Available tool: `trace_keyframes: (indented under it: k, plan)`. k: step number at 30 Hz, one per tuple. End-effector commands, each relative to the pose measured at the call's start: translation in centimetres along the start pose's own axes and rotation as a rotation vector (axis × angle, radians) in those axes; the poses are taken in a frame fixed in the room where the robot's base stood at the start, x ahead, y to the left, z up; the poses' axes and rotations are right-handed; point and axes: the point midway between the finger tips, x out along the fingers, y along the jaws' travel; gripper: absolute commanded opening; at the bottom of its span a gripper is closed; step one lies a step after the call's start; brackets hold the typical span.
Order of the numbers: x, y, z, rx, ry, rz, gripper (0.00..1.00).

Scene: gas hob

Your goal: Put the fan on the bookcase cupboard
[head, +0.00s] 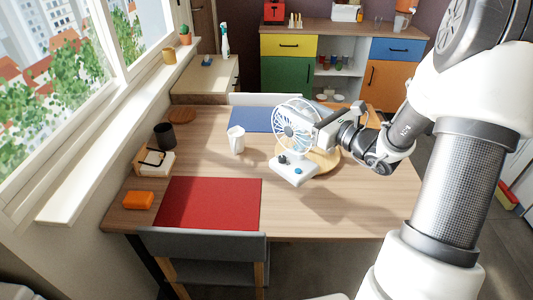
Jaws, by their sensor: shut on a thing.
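A white desk fan (293,168) with a round caged head and a blue button on its base is over the middle of the wooden table (215,147). My gripper (312,132) is shut on the fan at the right side of its head; the fingertips are hard to make out. I cannot tell whether the base touches the table. At the back is a colourful cupboard (288,73) with yellow, green, blue and orange fronts and open shelves in its middle. A lower beige cabinet (222,87) stands by the window. I cannot tell which is the bookcase cupboard.
A white cup (236,140), dark cup (165,134), orange block (138,200), red mat (212,203) and blue mat (255,118) are on the table. A round wooden board (327,158) lies behind the fan. A grey chair (205,246) is in front. Items stand on both cabinet tops.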

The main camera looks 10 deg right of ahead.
Motion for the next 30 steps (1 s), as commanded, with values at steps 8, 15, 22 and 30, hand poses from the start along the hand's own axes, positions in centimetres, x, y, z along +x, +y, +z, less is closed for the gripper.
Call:
trace_keyframes:
  k: [8,15,22,30]
  plan:
    - [0.1,-0.4,-0.7,-0.001,-0.002,0.000,0.00]
    - [0.1,-0.3,-4.7,-0.001,-0.002,0.001,0.00]
    - [0.2,-0.3,-6.1,-0.004,-0.003,0.001,0.00]
    - [0.2,-0.3,-9.3,-0.001,-0.003,0.001,0.00]
